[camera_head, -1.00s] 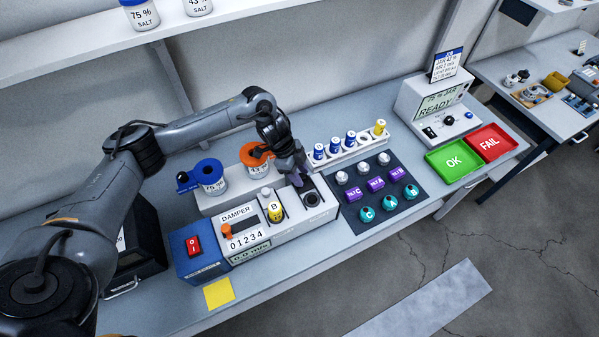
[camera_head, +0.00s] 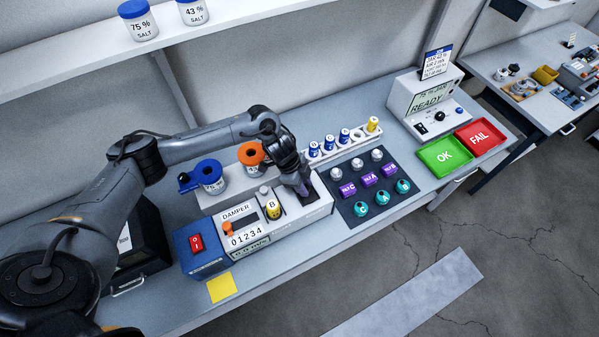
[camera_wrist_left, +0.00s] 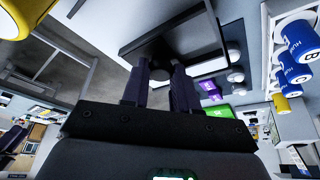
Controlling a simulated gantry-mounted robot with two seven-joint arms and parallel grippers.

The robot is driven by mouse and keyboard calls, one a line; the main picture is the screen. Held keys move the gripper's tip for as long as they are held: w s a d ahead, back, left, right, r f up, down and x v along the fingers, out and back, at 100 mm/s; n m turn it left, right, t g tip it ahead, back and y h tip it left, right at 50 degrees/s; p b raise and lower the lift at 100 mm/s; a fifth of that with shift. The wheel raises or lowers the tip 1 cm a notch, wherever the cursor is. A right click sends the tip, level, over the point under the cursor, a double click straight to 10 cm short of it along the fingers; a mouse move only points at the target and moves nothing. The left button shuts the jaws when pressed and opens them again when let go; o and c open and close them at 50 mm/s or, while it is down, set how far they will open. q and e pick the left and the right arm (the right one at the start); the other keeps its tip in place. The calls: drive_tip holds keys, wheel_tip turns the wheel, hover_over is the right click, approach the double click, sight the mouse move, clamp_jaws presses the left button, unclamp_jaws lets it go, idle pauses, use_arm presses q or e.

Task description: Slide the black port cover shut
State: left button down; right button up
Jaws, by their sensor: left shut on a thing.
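The white damper unit (camera_head: 262,243) stands on the bench, with its port at its right end. My left gripper (camera_head: 302,191) points down over that end, low against the unit's top. It is shut on the black port cover (camera_head: 309,199). The cover and fingers hide the port opening, so I cannot tell if it is fully covered. In the left wrist view both fingers of the left gripper (camera_wrist_left: 160,70) are close together on a dark piece, in front of a black-edged panel. My right gripper is not in view.
A dark mat (camera_head: 382,209) with metal, purple and teal parts lies right of the unit. A white vial rack (camera_head: 345,149) stands behind it. A blue switch box (camera_head: 205,262) is at its left. The bench front is mostly clear.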

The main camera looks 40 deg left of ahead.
use_arm(q)
drive_tip(key=shift+d+r, duration=0.1)
drive_tip(key=shift+d, duration=0.1)
drive_tip(key=c, duration=1.2)
unclamp_jaws()
drive_tip(key=o, duration=0.3)
drive_tip(key=shift+s, duration=0.1)
drive_tip(key=shift+o, duration=0.2)
drive_tip(key=shift+a+r, duration=0.25)
drive_tip(key=shift+r, duration=0.15)
drive_tip(key=b+v, duration=0.1)
drive_tip(key=v, duration=0.8)
drive_tip(key=shift+a+r, duration=0.15)
drive_tip(key=shift+r, duration=0.25)
drive_tip(key=shift+s+f, duration=0.1)
drive_tip(key=shift+s, duration=0.05)
